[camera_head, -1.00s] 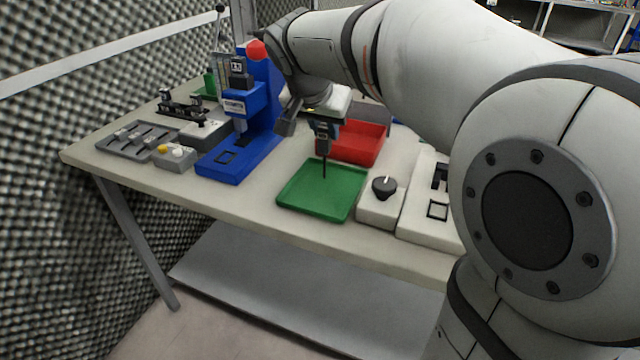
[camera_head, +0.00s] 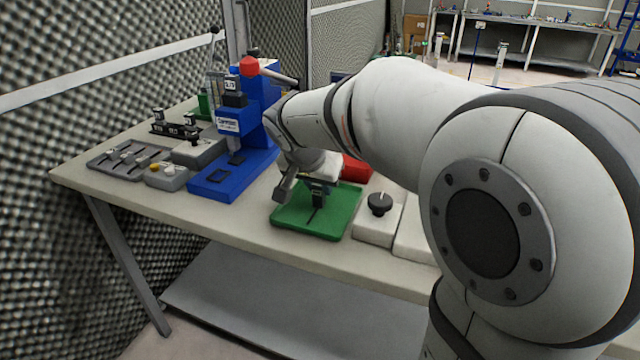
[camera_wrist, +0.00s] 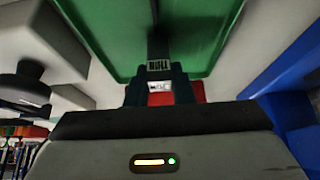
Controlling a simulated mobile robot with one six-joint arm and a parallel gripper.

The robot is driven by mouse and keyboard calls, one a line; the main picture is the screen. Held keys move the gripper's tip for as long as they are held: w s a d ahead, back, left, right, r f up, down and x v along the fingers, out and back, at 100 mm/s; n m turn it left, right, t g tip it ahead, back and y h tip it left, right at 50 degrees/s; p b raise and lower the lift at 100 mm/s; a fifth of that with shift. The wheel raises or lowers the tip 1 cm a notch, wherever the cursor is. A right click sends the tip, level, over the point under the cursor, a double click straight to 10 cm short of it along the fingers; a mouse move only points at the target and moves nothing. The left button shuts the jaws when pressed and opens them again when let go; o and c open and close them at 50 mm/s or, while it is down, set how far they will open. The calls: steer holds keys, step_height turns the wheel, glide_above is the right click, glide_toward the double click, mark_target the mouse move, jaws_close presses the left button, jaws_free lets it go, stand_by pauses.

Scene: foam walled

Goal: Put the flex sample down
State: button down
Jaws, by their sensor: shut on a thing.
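My gripper (camera_head: 317,203) is low over the green tray (camera_head: 339,224) on the bench and points down into it. It is shut on the flex sample (camera_head: 313,215), a thin dark strip that reaches down to the tray floor or just above it; I cannot tell whether it touches. In the wrist view the dark strip (camera_wrist: 158,48) extends from the jaws over the green tray (camera_wrist: 112,28).
A blue press (camera_head: 240,150) stands left of the tray. A red bin (camera_head: 356,168) is behind it, partly hidden by my arm. A pale box with a black knob (camera_head: 380,204) sits close on the right. A grey slotted tray (camera_head: 128,160) lies at the far left.

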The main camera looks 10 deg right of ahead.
steer(key=c, duration=1.3)
jaws_free()
steer(key=shift+o, duration=0.2)
steer(key=shift+r+p, duration=0.25)
steer(key=shift+p, duration=0.05)
steer(key=p+v, duration=0.1)
steer(key=v, duration=1)
steer(key=shift+s+r+p, duration=0.3)
steer(key=shift+p, duration=0.1)
